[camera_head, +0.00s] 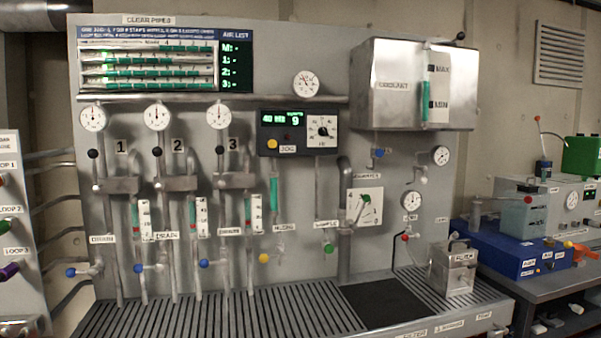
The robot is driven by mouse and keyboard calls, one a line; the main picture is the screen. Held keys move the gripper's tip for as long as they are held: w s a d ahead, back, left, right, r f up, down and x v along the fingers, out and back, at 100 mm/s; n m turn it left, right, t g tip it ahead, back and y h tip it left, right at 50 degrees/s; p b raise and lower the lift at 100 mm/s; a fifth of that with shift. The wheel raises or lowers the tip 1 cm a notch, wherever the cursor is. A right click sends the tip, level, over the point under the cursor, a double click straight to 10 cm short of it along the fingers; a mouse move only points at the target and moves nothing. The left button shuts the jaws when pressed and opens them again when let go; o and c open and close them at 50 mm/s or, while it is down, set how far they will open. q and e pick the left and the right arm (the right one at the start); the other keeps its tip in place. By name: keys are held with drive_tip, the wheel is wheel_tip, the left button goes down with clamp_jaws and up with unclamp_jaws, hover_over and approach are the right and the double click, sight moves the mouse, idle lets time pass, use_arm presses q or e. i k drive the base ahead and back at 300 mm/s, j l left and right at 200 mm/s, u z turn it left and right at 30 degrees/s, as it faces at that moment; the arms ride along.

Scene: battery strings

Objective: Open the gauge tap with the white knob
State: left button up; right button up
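A small pale tap (421,174) sits on the panel under the cooling tank, just left of and below a small round gauge (440,156). Its knob end looks whitish, but it is too small to tell its shape or whether the tap is open. Another round gauge (412,200) is lower down, with a red-knobbed tap (405,238) beneath it. Neither of my grippers is in view, and nothing touches the taps.
Black-knobbed levers and blue-knobbed drain taps (204,264) line the left of the panel. A metal jug (455,268) stands on the grated ledge (220,318) at right. A blue case (515,250) sits on the right-hand bench. The metal tank (385,85) overhangs the pale tap.

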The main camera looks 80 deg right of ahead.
sight(423, 169)
drive_tip(key=z, duration=3.5)
drive_tip(key=i+l+z, duration=0.35)
drive_tip(key=i+l, duration=0.65)
